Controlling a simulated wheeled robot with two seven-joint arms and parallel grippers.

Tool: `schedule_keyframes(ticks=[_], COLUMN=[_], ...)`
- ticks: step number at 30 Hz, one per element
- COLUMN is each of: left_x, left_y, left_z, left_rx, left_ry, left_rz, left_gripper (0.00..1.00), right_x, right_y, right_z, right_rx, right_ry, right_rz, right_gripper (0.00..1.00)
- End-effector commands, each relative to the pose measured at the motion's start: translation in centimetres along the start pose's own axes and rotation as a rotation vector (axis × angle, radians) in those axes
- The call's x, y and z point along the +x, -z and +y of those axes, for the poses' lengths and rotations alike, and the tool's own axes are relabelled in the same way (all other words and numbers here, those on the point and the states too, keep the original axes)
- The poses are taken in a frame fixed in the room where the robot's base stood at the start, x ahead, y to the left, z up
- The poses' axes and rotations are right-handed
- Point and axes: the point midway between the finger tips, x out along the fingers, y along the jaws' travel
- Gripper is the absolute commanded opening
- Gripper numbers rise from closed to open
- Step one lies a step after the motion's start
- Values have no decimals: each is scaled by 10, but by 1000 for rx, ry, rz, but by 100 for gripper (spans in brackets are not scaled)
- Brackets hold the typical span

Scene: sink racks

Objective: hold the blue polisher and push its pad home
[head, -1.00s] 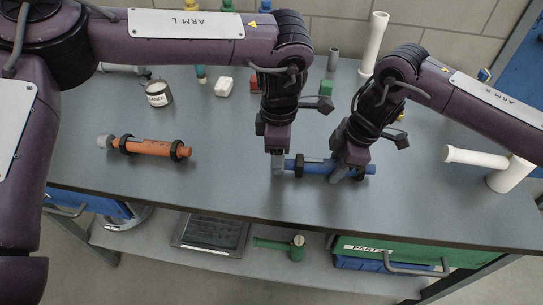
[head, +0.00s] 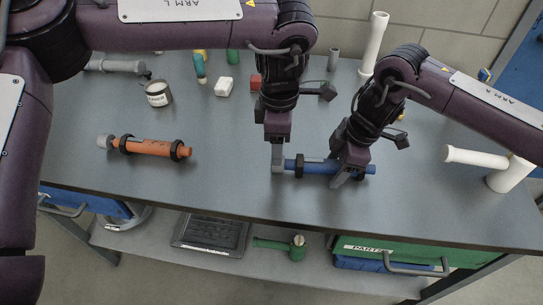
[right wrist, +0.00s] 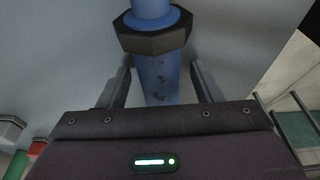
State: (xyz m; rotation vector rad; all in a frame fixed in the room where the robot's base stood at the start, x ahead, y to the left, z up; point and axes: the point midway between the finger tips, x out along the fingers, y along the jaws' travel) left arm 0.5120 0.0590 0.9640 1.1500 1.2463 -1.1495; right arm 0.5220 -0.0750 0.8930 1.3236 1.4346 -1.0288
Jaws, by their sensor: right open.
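The blue polisher (head: 316,167) lies on the grey bench with dark collars along its body. My right gripper (head: 349,176) is low over its right part. In the right wrist view the blue body (right wrist: 156,78) passes between the two open fingers (right wrist: 158,88), with a gap on each side and a dark faceted collar (right wrist: 153,40) just beyond. My left gripper (head: 278,164) points down at the polisher's left end. Its fingers hide that end, so I cannot make out the pad or whether they are shut on it.
An orange tool (head: 150,147) of similar shape lies to the left. White pipe pieces (head: 475,157) are at the right. The bench's front edge runs close below the polisher.

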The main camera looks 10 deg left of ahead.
Motion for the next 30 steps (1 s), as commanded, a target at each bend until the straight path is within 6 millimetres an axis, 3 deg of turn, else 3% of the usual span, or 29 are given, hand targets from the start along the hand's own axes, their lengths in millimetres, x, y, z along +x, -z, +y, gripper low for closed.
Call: schedule_keyframes(ticks=[5, 8, 15, 21, 30], left_x=[0, 0, 0, 0, 0], left_y=[0, 0, 0, 0, 0], left_z=[0, 0, 0, 0, 0], left_rx=[0, 0, 0, 0, 0], left_ry=[0, 0, 0, 0, 0], left_rz=[0, 0, 0, 0, 0], left_gripper=[60, 60, 60, 60, 60], right_x=[-5, -18, -70, -103, -120], right_y=[0, 0, 0, 0, 0], right_z=[0, 1, 2, 1, 0], right_rx=[0, 0, -1, -1, 0], right_ry=[-1, -3, -6, -4, 0], right_rz=[0, 1, -1, -1, 0], right_gripper=[60, 60, 60, 60, 60])
